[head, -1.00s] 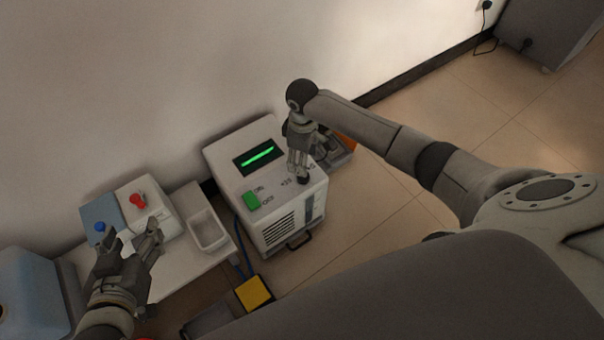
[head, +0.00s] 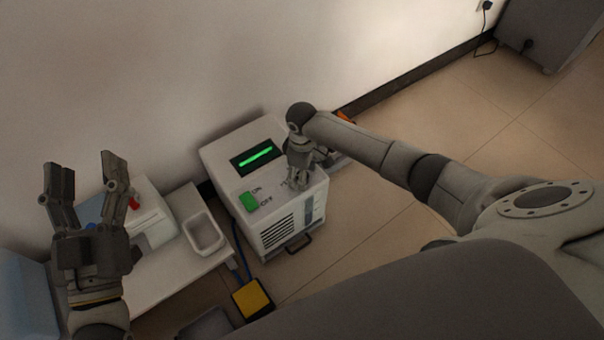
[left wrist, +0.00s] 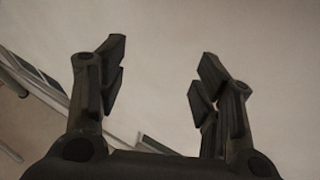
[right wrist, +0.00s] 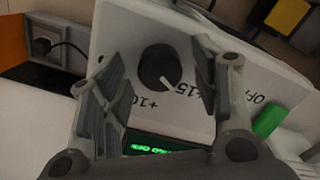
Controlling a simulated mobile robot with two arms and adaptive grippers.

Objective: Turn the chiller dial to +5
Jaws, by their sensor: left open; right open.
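The chiller (head: 282,217) is a white box with a green-lit display (head: 258,158) on its top. Its round black dial (right wrist: 155,62) shows in the right wrist view, with a white pointer between the +10 and +15 marks, nearer +15. The +5 mark is not readable. My right gripper (right wrist: 156,70) is open, one finger on each side of the dial and apart from it in the picture. In the head view my right gripper (head: 299,184) covers the dial. My left gripper (head: 88,172) is open and empty, away from the chiller at the left.
A green ON/OFF switch (head: 249,201) sits on the chiller top. A bench (head: 180,272) left of the chiller carries a white tray (head: 204,233) and a box with a red knob (head: 134,203). A yellow block (head: 253,299) is near the chiller's front.

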